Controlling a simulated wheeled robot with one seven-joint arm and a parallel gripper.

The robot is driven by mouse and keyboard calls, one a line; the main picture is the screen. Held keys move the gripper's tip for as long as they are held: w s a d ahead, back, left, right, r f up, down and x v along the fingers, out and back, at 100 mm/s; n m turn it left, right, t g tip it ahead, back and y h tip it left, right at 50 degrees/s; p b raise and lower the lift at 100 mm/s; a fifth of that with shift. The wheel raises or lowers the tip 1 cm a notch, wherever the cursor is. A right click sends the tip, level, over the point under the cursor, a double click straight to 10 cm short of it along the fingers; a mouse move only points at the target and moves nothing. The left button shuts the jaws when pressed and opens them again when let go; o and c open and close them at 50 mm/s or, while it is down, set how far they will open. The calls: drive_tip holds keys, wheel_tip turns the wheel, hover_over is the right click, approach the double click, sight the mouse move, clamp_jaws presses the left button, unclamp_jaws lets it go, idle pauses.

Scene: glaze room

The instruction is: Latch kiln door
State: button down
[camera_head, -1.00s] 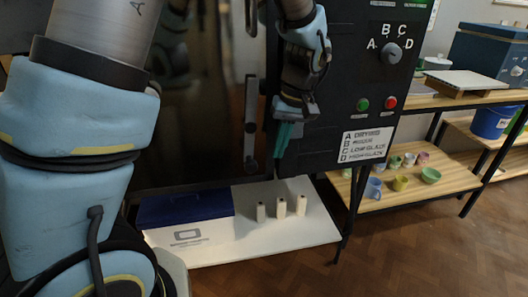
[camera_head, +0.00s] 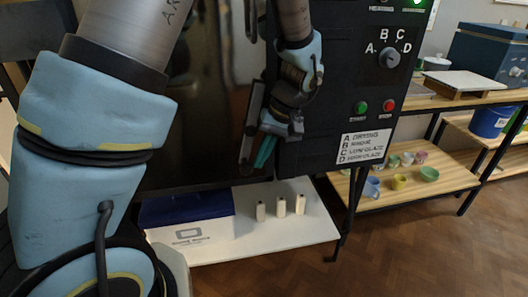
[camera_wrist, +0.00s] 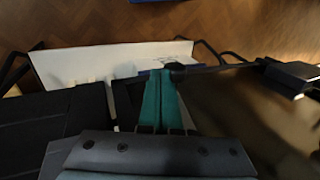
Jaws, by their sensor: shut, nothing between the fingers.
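The kiln door (camera_head: 195,110) is a dark glossy panel that looks closed against the black control side. Its latch lever (camera_head: 247,140), a long dark bar near the door's right edge, leans with its lower end to the left. My gripper (camera_head: 264,152) has teal fingers, shut and empty, pointing down just right of the lever's lower part. In the wrist view the shut fingers (camera_wrist: 161,100) are beside a dark bar with a rounded end, probably the lever (camera_wrist: 215,69). I cannot tell whether they touch.
The control panel (camera_head: 362,85) has a knob, green and red buttons and a label. Wooden shelving (camera_head: 440,185) with cups stands right. The floor at front right is clear.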

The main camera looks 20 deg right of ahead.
drive_tip(key=shift+a+y, duration=0.35)
drive_tip(key=shift+y, duration=0.25)
